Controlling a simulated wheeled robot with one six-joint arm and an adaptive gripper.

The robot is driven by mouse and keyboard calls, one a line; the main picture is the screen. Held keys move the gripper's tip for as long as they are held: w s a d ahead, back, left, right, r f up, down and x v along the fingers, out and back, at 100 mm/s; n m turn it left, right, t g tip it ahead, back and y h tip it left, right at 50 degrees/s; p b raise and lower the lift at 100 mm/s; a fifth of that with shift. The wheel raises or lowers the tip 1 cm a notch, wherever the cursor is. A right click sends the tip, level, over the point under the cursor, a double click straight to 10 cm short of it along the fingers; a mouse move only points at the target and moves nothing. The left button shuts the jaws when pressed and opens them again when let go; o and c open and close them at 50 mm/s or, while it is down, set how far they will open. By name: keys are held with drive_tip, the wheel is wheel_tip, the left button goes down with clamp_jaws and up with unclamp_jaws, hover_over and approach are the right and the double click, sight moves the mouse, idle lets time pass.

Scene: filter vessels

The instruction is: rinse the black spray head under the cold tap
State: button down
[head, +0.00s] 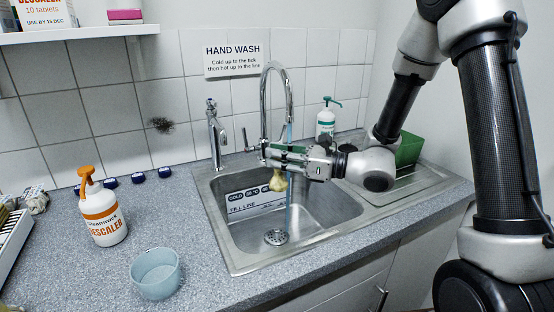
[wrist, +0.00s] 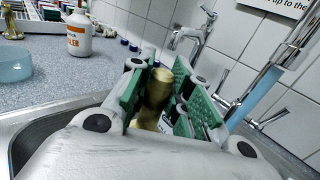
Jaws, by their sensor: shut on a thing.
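My gripper (head: 272,158) is over the sink, its green-padded fingers shut on a brass-coloured piece (wrist: 156,92). In the head view this piece (head: 278,181) hangs below the fingers, pale gold and rounded. I see no black spray head clearly; the held piece looks gold, not black. A tall gooseneck tap (head: 267,92) runs a blue stream (head: 288,206) into the steel sink (head: 245,262). In the wrist view the stream (wrist: 257,94) is right of the fingers, apart from the held piece. A shorter tap (head: 215,135) stands to the left. I cannot tell which tap is cold.
Several dark blue caps line the wall. A soap pump (head: 326,121) stands behind the sink, and a green container (head: 408,149) sits on the drainer.

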drive_tip(key=w+d+f, duration=0.2)
drive_tip(key=w, duration=0.7)
drive_tip(key=shift+w, duration=0.3)
idle(0.5)
drive_tip(key=shift+s+d, duration=0.15)
drive_tip(key=shift+d, duration=0.45)
drive_tip(key=shift+a, duration=0.15)
drive_tip(key=shift+a, duration=0.5)
drive_tip(key=shift+d, duration=0.15)
drive_tip(key=shift+d, duration=0.5)
drive_tip(key=shift+a, duration=0.15)
